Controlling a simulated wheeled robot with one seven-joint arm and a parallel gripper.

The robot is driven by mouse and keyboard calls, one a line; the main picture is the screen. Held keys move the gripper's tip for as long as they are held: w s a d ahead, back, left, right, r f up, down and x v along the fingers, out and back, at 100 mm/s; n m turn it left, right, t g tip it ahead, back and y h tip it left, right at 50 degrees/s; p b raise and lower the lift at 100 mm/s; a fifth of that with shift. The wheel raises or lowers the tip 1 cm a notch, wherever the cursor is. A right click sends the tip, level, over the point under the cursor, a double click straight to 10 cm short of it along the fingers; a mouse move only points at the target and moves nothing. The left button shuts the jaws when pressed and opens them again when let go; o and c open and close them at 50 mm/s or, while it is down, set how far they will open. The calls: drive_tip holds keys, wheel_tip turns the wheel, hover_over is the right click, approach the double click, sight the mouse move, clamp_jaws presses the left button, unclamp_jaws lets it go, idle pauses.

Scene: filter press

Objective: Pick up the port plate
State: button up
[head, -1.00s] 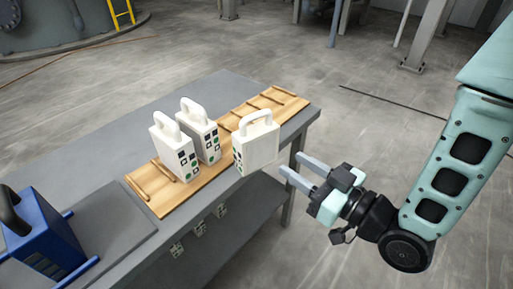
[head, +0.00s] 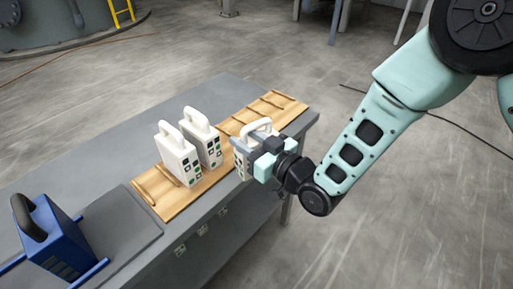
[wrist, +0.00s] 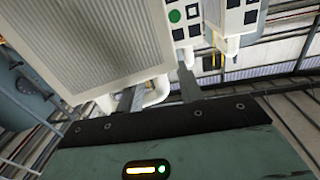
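Three white handled plates with dark and green port markings stand on the wooden board; I take these as the port plates. The left one (head: 176,160), the middle one (head: 203,142) and the right one (head: 241,158) show in the head view. My gripper (head: 251,143) is at the right plate, partly hiding it. In the wrist view that plate's ribbed back (wrist: 85,40) fills the upper left. The fingers (wrist: 158,91) are apart, with part of its white handle (wrist: 156,92) between them. Whether they touch it cannot be told.
The wooden board (head: 150,186) lies on a grey table (head: 120,160) and has thin wooden strips. A blue box with a dark handle (head: 58,240) stands at the table's left.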

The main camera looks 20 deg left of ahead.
drive_tip(key=shift+w+a, duration=0.25)
drive_tip(key=shift+a, duration=0.25)
clamp_jaws()
drive_tip(key=shift+r, duration=0.15)
